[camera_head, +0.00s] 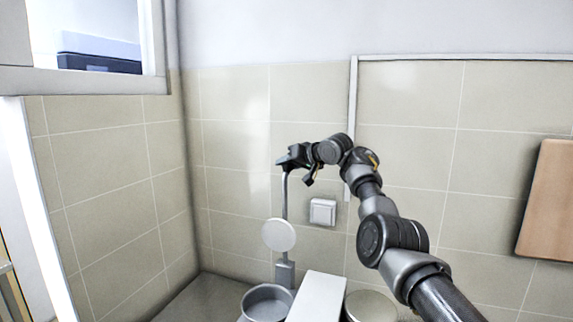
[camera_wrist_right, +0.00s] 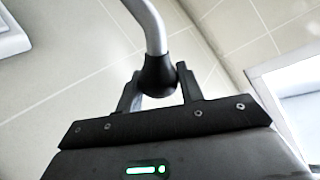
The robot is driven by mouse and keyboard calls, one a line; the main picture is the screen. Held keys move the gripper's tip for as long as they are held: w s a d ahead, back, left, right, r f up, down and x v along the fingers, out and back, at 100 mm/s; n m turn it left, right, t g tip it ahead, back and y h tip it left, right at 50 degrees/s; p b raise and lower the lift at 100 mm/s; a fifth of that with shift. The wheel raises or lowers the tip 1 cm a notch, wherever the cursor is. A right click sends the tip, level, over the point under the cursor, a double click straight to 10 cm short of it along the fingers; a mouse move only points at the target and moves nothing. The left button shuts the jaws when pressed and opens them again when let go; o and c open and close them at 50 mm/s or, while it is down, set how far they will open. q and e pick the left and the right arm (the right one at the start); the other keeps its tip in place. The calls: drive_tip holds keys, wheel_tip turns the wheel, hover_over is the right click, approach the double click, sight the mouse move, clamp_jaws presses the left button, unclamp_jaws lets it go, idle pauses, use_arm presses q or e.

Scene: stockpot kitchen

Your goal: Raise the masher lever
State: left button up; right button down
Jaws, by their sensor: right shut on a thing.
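The masher lever (camera_head: 285,205) is a thin grey rod that stands upright against the tiled wall, rising from a grey block (camera_head: 285,273). My right gripper (camera_head: 285,164) is at the lever's top end. In the right wrist view, my right gripper (camera_wrist_right: 158,82) is shut on the lever's black knob (camera_wrist_right: 158,72), with one finger on each side; the grey rod (camera_wrist_right: 148,22) bends away from it. A round pale disc (camera_head: 279,235) shows beside the rod, above an open grey pot (camera_head: 267,303). My left gripper is not in view.
A white box-like surface (camera_head: 318,295) and a round lidded or flat-topped vessel (camera_head: 370,307) stand right of the pot. A white switch plate (camera_head: 323,212) is on the wall near my right arm. A brown board (camera_head: 547,200) hangs at the far right.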

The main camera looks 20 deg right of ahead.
drive_tip(key=shift+f, duration=0.6)
drive_tip(key=c, duration=1.1)
unclamp_jaws()
drive_tip(key=shift+c, duration=0.2)
drive_tip(key=shift+o, duration=1)
drive_tip(key=shift+w+d, duration=0.1)
drive_tip(key=shift+d, duration=0.05)
drive_tip(key=shift+w+d, duration=0.15)
drive_tip(key=shift+s+a+r, duration=0.2)
drive_tip(key=shift+r, duration=0.1)
drive_tip(key=shift+s+d+b, duration=0.1)
drive_tip(key=shift+s+b, duration=0.15)
drive_tip(key=shift+b, duration=0.25)
drive_tip(key=b+v, duration=0.7)
drive_tip(key=v, duration=0.3)
drive_tip(key=shift+r, duration=0.15)
